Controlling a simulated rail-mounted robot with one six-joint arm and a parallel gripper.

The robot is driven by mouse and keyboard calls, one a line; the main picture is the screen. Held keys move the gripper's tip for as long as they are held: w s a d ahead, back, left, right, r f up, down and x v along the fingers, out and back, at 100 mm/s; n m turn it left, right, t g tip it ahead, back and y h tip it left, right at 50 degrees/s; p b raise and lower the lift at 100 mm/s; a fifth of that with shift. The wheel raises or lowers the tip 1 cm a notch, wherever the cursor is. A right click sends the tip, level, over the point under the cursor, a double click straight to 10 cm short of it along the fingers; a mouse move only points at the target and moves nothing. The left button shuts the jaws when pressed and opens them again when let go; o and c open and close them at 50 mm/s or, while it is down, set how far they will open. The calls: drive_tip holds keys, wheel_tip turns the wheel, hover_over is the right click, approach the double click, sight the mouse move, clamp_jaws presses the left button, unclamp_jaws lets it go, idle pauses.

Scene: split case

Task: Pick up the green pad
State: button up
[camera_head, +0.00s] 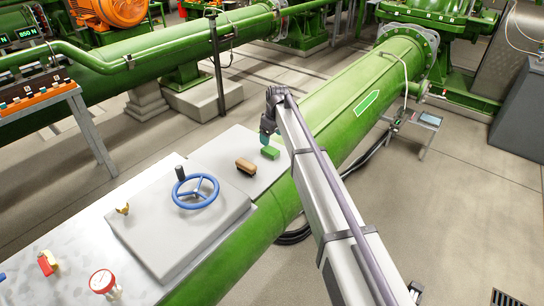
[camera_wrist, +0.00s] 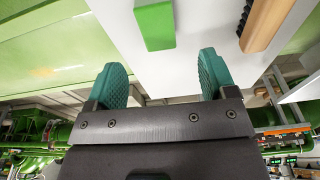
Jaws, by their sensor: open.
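The green pad (camera_head: 270,153) is a small block on the pale flat surface (camera_head: 228,150) over the big green pipe. It also shows near the top middle of the wrist view (camera_wrist: 154,25). My gripper (camera_head: 265,142) is just beside and above the pad in the head view, seen from its side. In the wrist view my gripper (camera_wrist: 161,64) has its two teal fingers spread apart, with nothing between them. The pad lies beyond the fingertips, roughly in line with the gap and a little toward the left finger. I see no contact with it.
A wooden-backed brush (camera_head: 246,167) lies close to the pad's left; it also shows in the wrist view (camera_wrist: 268,22). A blue handwheel (camera_head: 195,191) stands on a raised plate further left.

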sight(270, 150)
drive_tip(key=f+b, duration=0.4)
drive_tip(key=f, duration=0.1)
drive_tip(key=f+b, duration=0.2)
drive_tip(key=f, duration=0.1)
drive_tip(key=shift+w+a+f, duration=0.15)
drive_tip(key=shift+w+a, duration=0.15)
drive_tip(key=shift+w, duration=0.1)
drive_tip(key=shift+r, duration=0.3)
drive_tip(key=c, duration=1)
wheel_tip(270, 150, up, 10)
drive_tip(key=p, duration=1)
